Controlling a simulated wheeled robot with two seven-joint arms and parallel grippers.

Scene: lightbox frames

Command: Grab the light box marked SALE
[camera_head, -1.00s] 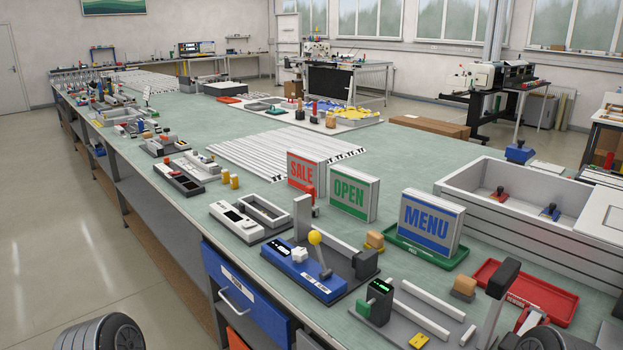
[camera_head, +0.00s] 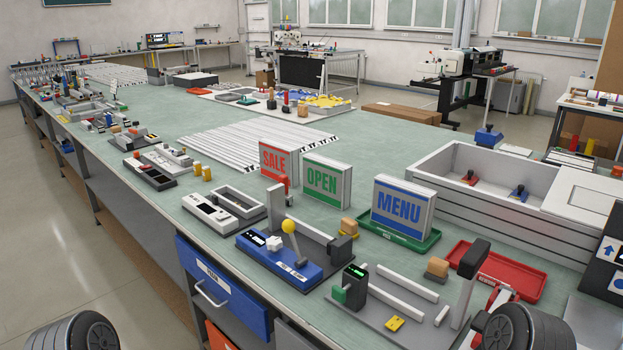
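The light box marked SALE (camera_head: 273,162) stands upright on the green workbench, its red panel facing me. It is left of the OPEN light box (camera_head: 322,181), which has a green panel, and the MENU light box (camera_head: 402,209), which has a blue panel and stands in a green tray (camera_head: 425,243). A small red tool in front covers the lower right corner of the SALE box. Neither of my grippers shows in the head view. Only dark rounded parts, probably of my arms, show at the bottom left and bottom right edges.
A blue device with a yellow knob (camera_head: 289,226) and a grey fixture (camera_head: 375,322) lie near the front edge. A red tray (camera_head: 512,277) and a large grey crate (camera_head: 440,174) stand to the right. Slatted white strips (camera_head: 245,145) lie behind the SALE box.

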